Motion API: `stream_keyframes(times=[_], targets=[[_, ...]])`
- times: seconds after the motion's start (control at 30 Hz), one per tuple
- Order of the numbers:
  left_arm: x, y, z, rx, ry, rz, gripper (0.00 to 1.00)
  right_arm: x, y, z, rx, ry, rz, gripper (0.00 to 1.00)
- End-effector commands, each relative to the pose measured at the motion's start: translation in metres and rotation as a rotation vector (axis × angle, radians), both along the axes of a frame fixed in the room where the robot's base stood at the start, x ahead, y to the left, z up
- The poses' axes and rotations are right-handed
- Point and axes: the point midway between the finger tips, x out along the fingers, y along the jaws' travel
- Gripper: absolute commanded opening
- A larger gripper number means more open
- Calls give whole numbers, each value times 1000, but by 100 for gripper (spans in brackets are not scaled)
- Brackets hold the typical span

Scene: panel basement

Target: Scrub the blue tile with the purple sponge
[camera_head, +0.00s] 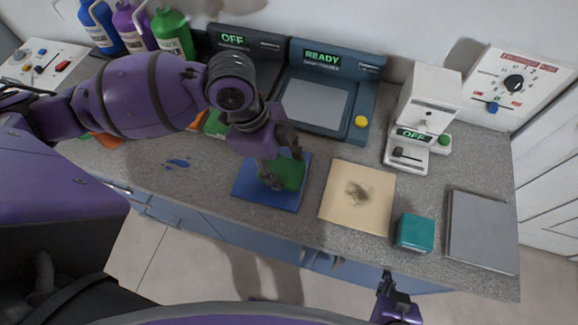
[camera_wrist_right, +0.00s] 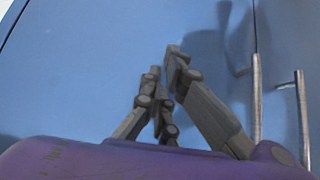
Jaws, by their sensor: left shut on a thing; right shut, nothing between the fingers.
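The blue tile (camera_head: 285,201) lies flat on the counter near its front edge, left of a beige tile. My left gripper (camera_head: 279,172) is over the blue tile, shut on a green sponge (camera_head: 293,174) that is at the tile's surface; whether it presses on it I cannot tell. No purple sponge is visible; my left arm hides part of the counter. My right gripper (camera_head: 386,285) is shut and empty, low in front of the counter. The right wrist view shows its fingers (camera_wrist_right: 166,62) before blue cabinet doors.
The beige tile (camera_head: 348,218) has a dark smudge. A teal block (camera_head: 415,232) and a grey panel (camera_head: 482,232) lie right of it. Behind are a device reading READY (camera_head: 318,105) and a white machine (camera_head: 425,105). Bottles (camera_head: 174,33) stand back left. Blue spots (camera_head: 177,163) mark the counter.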

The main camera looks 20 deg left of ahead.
Motion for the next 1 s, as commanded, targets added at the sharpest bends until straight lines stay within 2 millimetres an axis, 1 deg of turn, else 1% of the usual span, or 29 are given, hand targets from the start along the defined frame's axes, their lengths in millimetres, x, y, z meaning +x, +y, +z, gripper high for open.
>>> stream_keyframes(times=[0.1, 0.47, 1.0], targets=[[0, 5, -1, 4, 1, 2, 29, 1, 0, 4, 0, -9, -1, 0], [0, 4, 1, 4, 1, 1, 29, 3, 0, 7, 0, -14, -1, 0], [1, 4, 41, 2, -7, 0, 29, 10, -3, 28, -2, -27, -8, 0]])
